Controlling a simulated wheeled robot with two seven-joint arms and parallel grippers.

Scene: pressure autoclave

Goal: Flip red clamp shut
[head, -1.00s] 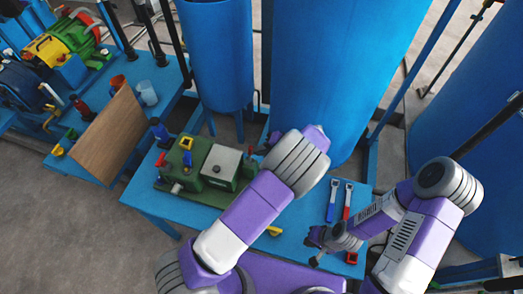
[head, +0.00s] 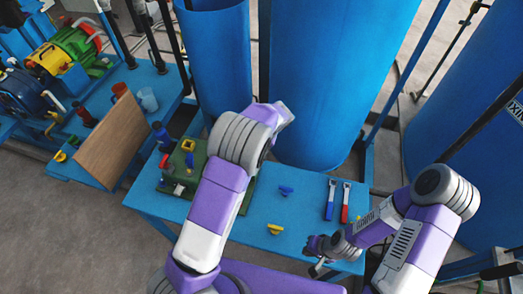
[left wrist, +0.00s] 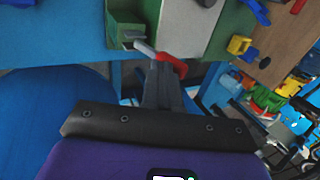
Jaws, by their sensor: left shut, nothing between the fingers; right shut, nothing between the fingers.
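The green unit (head: 173,177) stands on the blue table, largely covered by my left arm in the head view. In the left wrist view its green body (left wrist: 232,30) and pale lid (left wrist: 188,28) show at the top. The red clamp (left wrist: 172,63), with a pale rod beside it, is at the unit's edge. My left gripper (left wrist: 160,72) is shut and empty, its fingertips right at the red clamp; I cannot tell whether they touch. In the head view the left fingers are hidden behind the arm. My right gripper (head: 317,268) is shut and empty over the table's front right.
A blue-handled tool (head: 331,199) and a red-handled tool (head: 346,203) lie on the right of the table (head: 250,240). A blue knob (head: 286,190) and a yellow knob (head: 275,229) lie mid-table. Tall blue tanks (head: 320,80) stand behind. A brown board (head: 112,140) leans at left.

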